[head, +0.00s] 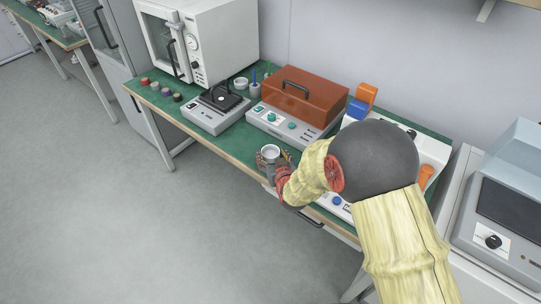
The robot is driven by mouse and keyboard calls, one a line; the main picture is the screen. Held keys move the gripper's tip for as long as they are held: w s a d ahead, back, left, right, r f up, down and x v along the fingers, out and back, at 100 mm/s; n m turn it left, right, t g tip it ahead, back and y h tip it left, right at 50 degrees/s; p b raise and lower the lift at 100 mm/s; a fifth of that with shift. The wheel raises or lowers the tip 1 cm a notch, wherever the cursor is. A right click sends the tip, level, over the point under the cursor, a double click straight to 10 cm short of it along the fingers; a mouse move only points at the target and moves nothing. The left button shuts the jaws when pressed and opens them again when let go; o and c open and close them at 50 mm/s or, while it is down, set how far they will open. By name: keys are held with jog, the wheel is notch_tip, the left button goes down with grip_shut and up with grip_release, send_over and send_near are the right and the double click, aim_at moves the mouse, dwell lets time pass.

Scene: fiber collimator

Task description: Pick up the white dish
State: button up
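A small round white dish (270,153) with a grey inside shows near the front of the green-topped bench, in front of the grey device with the brown lid. My gripper (274,161) is at this dish, with dark fingers beside and below it. The dish appears to lie between the fingers, but I cannot tell whether they press on it, or whether the dish rests on the bench or is raised. A second small white round container (241,83) stands farther back on the bench, away from my gripper.
The green bench (160,104) carries a white oven (210,40), a hotplate-like device (216,110), a brown-lidded device (300,95), small coloured caps and blue and orange blocks. My arm covers the bench's right part. A grey machine stands far right.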

jog(key=c, duration=0.9)
jog(key=shift+r, duration=0.1)
